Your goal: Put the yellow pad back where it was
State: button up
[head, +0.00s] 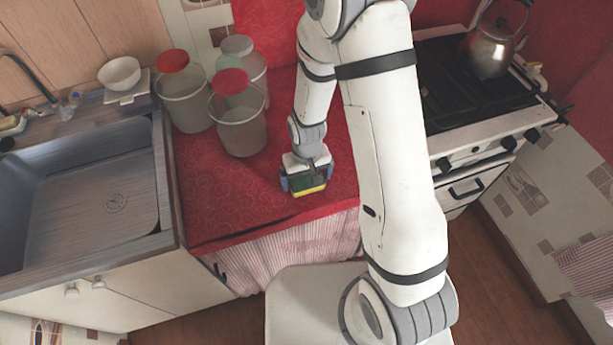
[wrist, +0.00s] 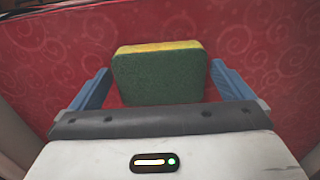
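The yellow pad (head: 311,191) is a sponge-like block with a yellow layer and a green layer. In the head view it is at the front part of the red counter, under my gripper (head: 304,182). In the wrist view the pad (wrist: 158,78) shows its green face, with the yellow layer along the far edge. The blue fingers of my gripper (wrist: 160,82) stand on either side of it, with narrow red gaps between them and the pad. The gripper is open around the pad. The pad's underside is hidden.
The red oilcloth counter (head: 215,205) has clear room left of my gripper. Several clear containers, one of them a red-lidded jar (head: 238,120), stand behind. A sink (head: 90,195) is at left, a stove (head: 480,95) with a kettle (head: 490,50) at right.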

aim_at(307, 180)
notch_tip(307, 180, up, 12)
jog(key=r, duration=0.1)
jog(key=s+d+r+m+t, duration=0.3)
jog(key=s+d+r, duration=0.9)
jog(key=r, duration=0.4)
jog(key=shift+d+b, duration=0.15)
jog(key=shift+b, duration=0.2)
